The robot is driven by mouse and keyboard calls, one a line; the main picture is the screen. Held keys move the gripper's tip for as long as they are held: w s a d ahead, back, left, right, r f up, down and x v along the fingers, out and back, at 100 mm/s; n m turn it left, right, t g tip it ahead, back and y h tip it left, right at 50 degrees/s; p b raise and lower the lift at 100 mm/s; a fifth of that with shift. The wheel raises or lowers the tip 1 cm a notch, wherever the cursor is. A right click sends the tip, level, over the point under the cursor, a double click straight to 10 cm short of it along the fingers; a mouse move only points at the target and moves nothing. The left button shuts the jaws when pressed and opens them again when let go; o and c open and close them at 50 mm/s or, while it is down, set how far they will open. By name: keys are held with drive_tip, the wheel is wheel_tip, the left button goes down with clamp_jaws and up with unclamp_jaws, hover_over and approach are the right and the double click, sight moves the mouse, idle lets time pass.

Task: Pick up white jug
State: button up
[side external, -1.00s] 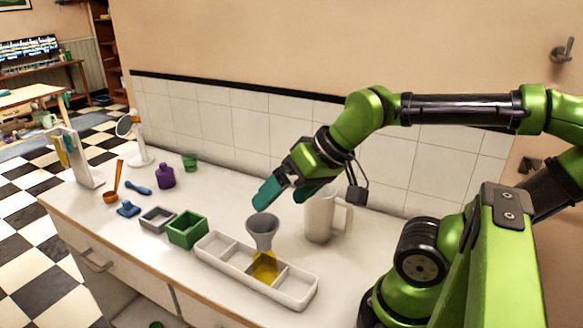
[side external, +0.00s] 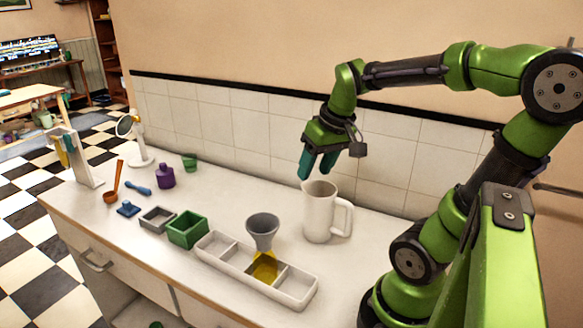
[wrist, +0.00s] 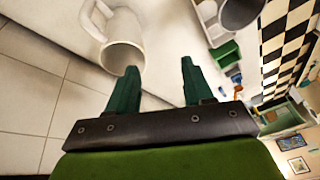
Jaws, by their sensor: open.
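The white jug (side external: 318,217) stands upright on the counter, near the tiled wall, with its handle to the right. In the wrist view the jug (wrist: 121,58) is at the upper left, its round mouth close to the left fingertip. My gripper (side external: 317,177) is open and empty, with its teal fingers pointing down just above the jug's rim. In the side view the fingertips overlap the rim's top edge; I cannot tell whether they touch it. In the wrist view my gripper (wrist: 158,68) has a wide gap between its fingers.
A grey funnel (side external: 263,230) stands left of the jug, by a white compartment tray (side external: 222,262) with a yellow piece (side external: 265,268). A green box (side external: 187,230), grey box (side external: 157,219) and purple bottle (side external: 165,177) are farther left. The tiled wall (side external: 240,135) is close behind.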

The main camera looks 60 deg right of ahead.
sight(347, 207)
drive_tip(key=s+d+r+n+g, duration=0.1)
drive_tip(key=s+d+n+g, duration=0.35)
drive_tip(key=d, duration=0.25)
drive_tip(key=shift+t, duration=0.35)
drive_tip(key=f, duration=1.1)
drive_tip(key=shift+s+f, duration=0.25)
drive_tip(key=f, duration=0.5)
drive_tip(key=shift+s+f, duration=0.1)
drive_tip(key=shift+s, duration=0.2)
drive_tip(key=shift+d, duration=0.1)
clamp_jaws()
